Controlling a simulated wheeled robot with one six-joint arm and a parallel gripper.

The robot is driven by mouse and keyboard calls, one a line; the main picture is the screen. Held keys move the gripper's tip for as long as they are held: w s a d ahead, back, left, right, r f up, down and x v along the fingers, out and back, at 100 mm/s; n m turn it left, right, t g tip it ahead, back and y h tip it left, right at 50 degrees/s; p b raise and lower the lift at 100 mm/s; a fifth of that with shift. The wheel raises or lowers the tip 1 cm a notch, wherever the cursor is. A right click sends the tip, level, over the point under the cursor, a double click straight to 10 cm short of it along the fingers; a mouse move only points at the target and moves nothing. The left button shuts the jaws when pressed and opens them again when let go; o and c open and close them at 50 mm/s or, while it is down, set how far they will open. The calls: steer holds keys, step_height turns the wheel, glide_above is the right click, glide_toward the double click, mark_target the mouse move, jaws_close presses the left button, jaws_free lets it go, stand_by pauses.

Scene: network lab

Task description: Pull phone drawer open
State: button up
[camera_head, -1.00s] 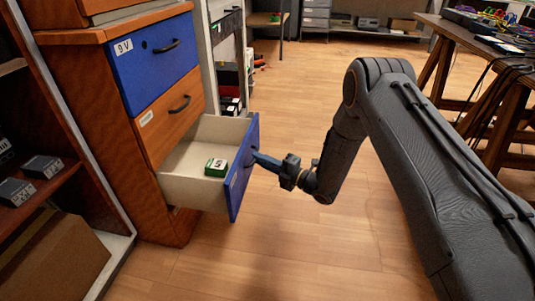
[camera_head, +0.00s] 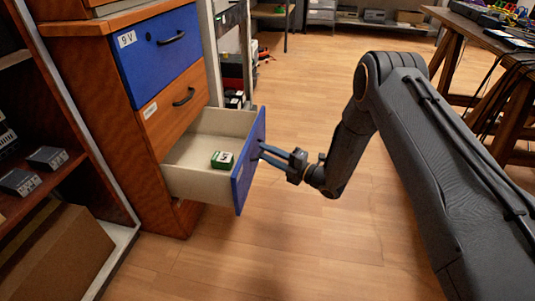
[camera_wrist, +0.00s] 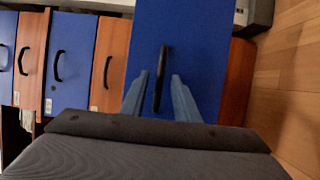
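The lowest drawer (camera_head: 187,185) of the wooden cabinet is pulled well out. It has a blue front (camera_head: 243,180) and pale inner walls, and a small green-and-white box (camera_head: 222,160) lies inside. The drawer's dark handle (camera_wrist: 161,75) shows in the wrist view. My gripper (camera_head: 262,151) is at the outer face of the drawer front. In the wrist view its two blue-grey fingers (camera_wrist: 159,84) stand apart on either side of the handle, with gaps visible. The drawer front carries no readable label in these views.
Above it are a shut orange drawer (camera_head: 172,120) and a shut blue drawer marked 9 V (camera_head: 155,60). A shelf with a cardboard box (camera_head: 55,255) stands at the left. A work table (camera_head: 485,40) stands at the right. The wooden floor (camera_head: 270,250) in front is clear.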

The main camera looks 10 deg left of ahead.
steer(key=p+v, duration=0.2)
steer(key=v, duration=0.5)
steer(key=shift+s+d, duration=0.2)
steer(key=shift+d, duration=0.1)
steer(key=shift+f, duration=0.1)
